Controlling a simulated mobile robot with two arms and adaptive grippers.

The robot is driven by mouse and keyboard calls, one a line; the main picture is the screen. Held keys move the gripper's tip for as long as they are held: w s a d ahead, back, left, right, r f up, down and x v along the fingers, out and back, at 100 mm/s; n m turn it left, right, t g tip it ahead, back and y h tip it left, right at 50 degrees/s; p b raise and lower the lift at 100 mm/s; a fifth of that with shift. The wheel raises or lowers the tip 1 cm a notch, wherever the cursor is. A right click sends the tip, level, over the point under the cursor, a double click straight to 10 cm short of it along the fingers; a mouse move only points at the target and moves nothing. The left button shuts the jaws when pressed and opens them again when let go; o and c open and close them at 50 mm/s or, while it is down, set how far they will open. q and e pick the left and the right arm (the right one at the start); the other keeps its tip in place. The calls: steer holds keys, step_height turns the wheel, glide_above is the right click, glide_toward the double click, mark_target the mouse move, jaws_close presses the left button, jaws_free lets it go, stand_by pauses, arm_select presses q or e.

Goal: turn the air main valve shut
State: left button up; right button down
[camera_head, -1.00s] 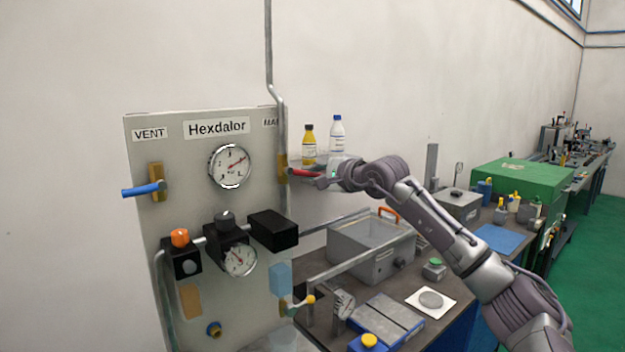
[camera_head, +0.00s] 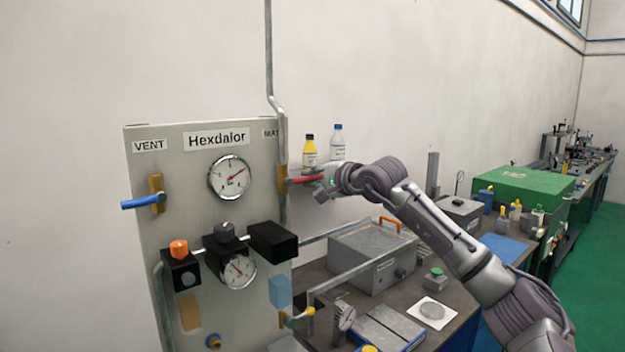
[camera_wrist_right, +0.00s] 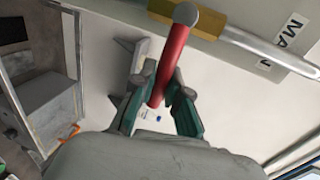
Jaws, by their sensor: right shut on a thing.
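The air main valve has a red lever (camera_head: 305,179) on a brass body (camera_head: 282,179) at the right edge of the grey panel, under a partly hidden label that starts "MA". The lever sticks out to the right from the body. My right gripper (camera_head: 322,182) is at the lever's outer end. In the right wrist view the red lever (camera_wrist_right: 174,60) runs between the two green-padded fingers of the gripper (camera_wrist_right: 162,95), which is shut on it. The brass body (camera_wrist_right: 190,12) shows at the top there. My left gripper is not in view.
A blue vent lever (camera_head: 141,202) sticks out left on the panel (camera_head: 200,150). A vertical pipe (camera_head: 270,60) runs beside the red valve. Two bottles (camera_head: 309,152) stand on a shelf behind my gripper. A grey box (camera_head: 372,258) sits on the bench below.

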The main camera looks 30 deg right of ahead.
steer(key=c, duration=1.2)
jaws_free()
steer(key=shift+o, duration=0.2)
steer(key=shift+s, duration=0.1)
steer(key=a+v, duration=0.1)
steer(key=v, duration=1)
steer(key=shift+s+d+r, duration=0.15)
steer(key=shift+s+d, duration=0.25)
steer(key=shift+d, duration=0.1)
